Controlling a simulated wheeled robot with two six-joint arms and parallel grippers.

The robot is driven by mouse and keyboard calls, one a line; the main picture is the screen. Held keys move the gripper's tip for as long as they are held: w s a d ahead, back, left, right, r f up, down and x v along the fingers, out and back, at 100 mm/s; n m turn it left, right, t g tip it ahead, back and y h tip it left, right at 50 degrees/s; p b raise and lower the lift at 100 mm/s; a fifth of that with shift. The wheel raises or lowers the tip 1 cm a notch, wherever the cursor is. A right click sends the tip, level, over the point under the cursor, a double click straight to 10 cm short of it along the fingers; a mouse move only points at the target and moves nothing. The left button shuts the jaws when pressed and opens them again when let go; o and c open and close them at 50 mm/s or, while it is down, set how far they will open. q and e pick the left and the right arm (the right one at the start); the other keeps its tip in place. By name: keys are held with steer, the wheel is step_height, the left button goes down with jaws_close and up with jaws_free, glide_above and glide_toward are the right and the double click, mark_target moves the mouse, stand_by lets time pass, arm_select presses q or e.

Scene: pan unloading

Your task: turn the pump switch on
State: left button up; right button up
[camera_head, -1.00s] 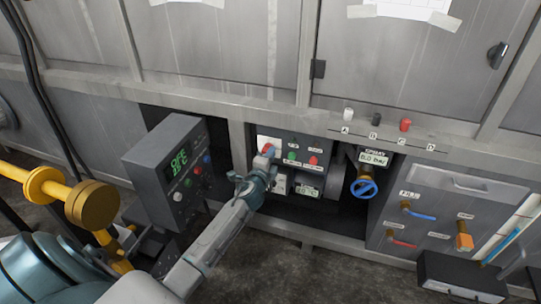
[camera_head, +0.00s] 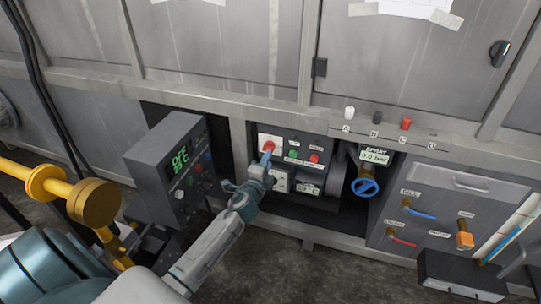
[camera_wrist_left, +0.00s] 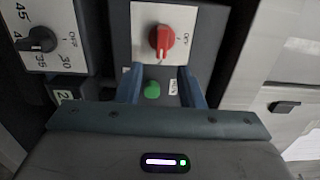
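A red rotary switch (camera_head: 266,142) on a pale plate is on the dark control panel (camera_head: 322,147). It also shows in the left wrist view (camera_wrist_left: 161,40), its grip lying up and down in the picture. The small labels are too blurred to tell which control is the pump's. My left gripper (camera_head: 266,160) is close to the red switch, just below it in the head view. In the left wrist view its two blue fingers (camera_wrist_left: 161,78) are apart with nothing held. A green button (camera_wrist_left: 152,90) shows between them, and the red switch is beyond their tips. My right gripper is not in view.
A grey box with a green display (camera_head: 180,160) stands left of the panel. A blue valve wheel (camera_head: 365,187) is to the right. A dial with numbers (camera_wrist_left: 40,40) is left of the red switch in the wrist view. Yellow pipework (camera_head: 95,202) is at the left.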

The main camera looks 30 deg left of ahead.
arm_select(q)
steer(key=shift+v, duration=2.9)
